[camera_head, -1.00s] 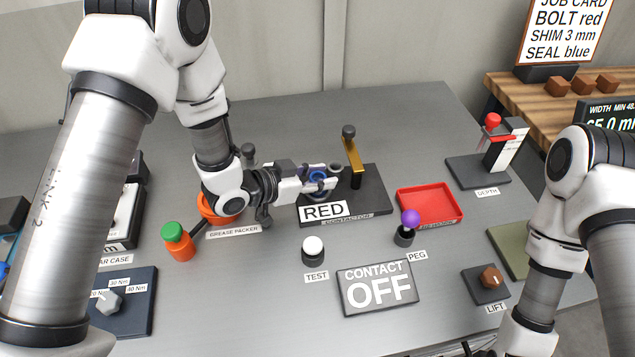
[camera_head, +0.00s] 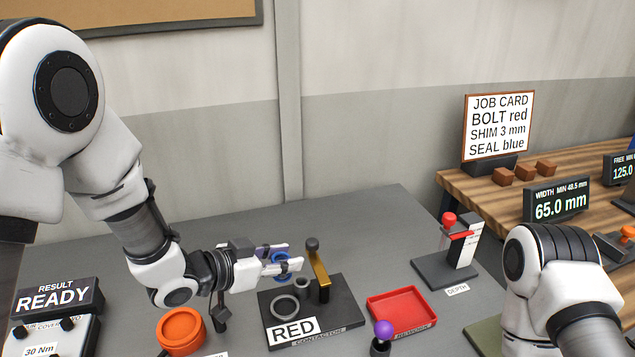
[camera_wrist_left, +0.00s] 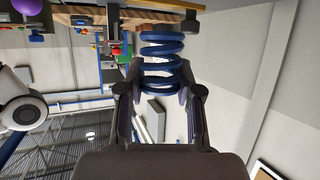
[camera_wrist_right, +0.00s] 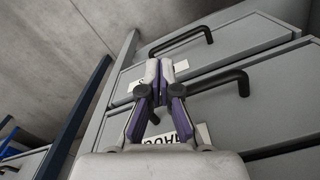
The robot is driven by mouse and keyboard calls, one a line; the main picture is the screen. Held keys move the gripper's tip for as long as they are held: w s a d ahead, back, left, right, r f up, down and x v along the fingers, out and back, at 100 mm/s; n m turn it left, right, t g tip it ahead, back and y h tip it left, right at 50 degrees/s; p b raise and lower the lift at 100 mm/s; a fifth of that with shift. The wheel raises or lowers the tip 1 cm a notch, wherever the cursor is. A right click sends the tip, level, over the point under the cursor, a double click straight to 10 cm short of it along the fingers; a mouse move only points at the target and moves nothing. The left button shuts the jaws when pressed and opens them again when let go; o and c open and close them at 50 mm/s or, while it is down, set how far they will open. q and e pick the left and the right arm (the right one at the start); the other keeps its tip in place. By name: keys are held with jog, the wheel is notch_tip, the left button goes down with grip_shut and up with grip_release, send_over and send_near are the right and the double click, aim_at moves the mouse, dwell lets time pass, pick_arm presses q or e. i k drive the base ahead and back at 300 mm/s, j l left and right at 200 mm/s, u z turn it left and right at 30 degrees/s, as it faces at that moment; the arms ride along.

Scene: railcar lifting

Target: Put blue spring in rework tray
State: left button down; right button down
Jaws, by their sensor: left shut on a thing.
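My left gripper (camera_head: 281,263) is shut on the blue spring (camera_head: 287,266) and holds it above the dark contactor base with the RED label. The spring's blue coils (camera_wrist_left: 161,62) fill the space between the fingers in the left wrist view. The red rework tray (camera_head: 400,310) lies on the bench to the right of the contactor, apart from the spring, and looks empty. My right gripper (camera_wrist_right: 160,75) shows only in its wrist view, its fingers together with nothing seen between them, in front of grey drawers.
The contactor base (camera_head: 345,312) carries grey rings and a brass post with a dark knob (camera_head: 318,262) close right of the spring. A purple-knobbed peg (camera_head: 383,332) stands just in front of the tray. The depth gauge (camera_head: 450,255) stands behind it. The bench behind the contactor is clear.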

aim_at(400, 314)
jog(key=k, duration=1.5)
